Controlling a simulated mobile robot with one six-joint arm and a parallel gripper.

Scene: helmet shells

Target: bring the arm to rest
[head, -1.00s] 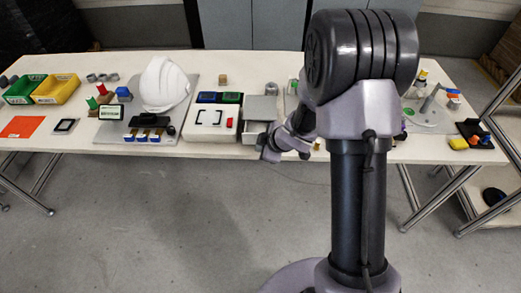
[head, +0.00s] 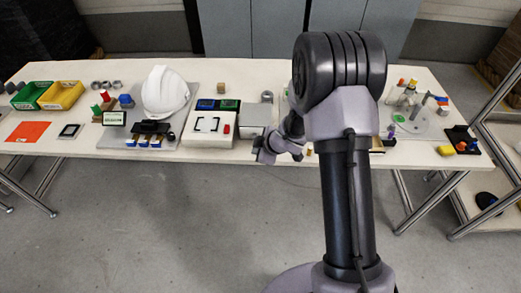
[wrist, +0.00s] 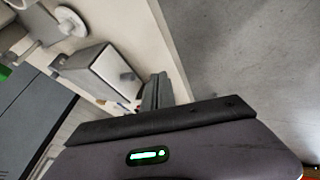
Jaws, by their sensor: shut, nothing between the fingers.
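My arm rises in front of the table in the head view, with its big dark shoulder above its column. My gripper (head: 264,157) hangs at the table's front edge, below the grey-topped box (head: 253,115). It looks shut and empty. In the wrist view the dark fingers (wrist: 157,92) stand close together over the edge, beside a box with a light top (wrist: 110,67). It is hard to tell how high the gripper is above the table.
The white table (head: 85,150) holds a white helmet shell (head: 165,92), a green bin (head: 32,95), a yellow bin (head: 62,95) and a white fixture box (head: 208,130). A rack (head: 490,190) stands at the right. The floor (head: 170,220) in front is clear.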

